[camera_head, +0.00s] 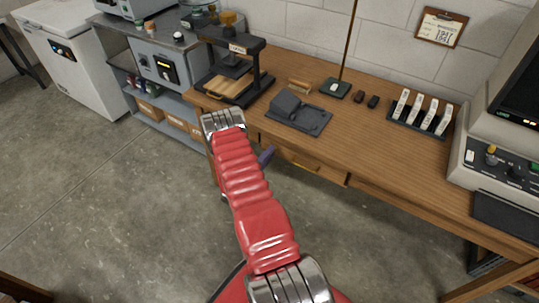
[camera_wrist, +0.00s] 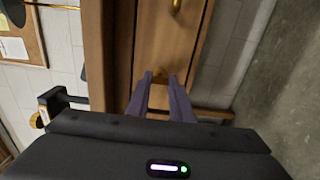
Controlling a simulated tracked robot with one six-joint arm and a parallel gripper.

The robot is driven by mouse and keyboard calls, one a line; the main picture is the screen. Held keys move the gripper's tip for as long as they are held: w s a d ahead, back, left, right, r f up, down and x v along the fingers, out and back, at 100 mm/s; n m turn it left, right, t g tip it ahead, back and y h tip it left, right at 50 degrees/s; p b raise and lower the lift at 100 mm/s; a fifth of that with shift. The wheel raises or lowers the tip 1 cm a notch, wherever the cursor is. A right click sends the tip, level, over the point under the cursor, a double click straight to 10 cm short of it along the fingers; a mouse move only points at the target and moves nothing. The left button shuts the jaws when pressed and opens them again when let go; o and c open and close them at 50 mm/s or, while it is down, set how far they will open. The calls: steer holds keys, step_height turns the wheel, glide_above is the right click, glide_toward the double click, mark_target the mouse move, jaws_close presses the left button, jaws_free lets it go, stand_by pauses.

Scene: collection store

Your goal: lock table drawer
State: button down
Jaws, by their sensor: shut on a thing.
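The wooden table (camera_head: 395,145) has a drawer (camera_head: 325,174) under its top, with a brass handle (camera_head: 302,161). The drawer looks pushed in, though my arm hides its left part. In the wrist view the drawer front (camera_wrist: 155,40) and the brass handle (camera_wrist: 177,5) show at the top. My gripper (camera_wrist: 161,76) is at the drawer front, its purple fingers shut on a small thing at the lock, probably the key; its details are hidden. In the head view one finger of my gripper (camera_head: 266,155) shows just left of the handle.
On the tabletop are a black stand (camera_head: 232,80), a dark grey device (camera_head: 298,112), a rack of white-labelled pieces (camera_head: 420,115) and a monitor (camera_head: 520,90). A grey shelf unit (camera_head: 165,85) stands left. The floor in front is clear.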

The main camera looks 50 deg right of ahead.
steer(key=shift+w+a+f, duration=0.1)
steer(key=shift+f, duration=0.05)
steer(key=c, duration=1.9)
jaws_free()
steer(key=o, duration=0.3)
steer(key=shift+o, duration=0.2)
steer(key=s+a, duration=0.1)
steer(key=a, duration=1.2)
steer(key=shift+s+a, duration=0.2)
steer(key=shift+a, duration=0.15)
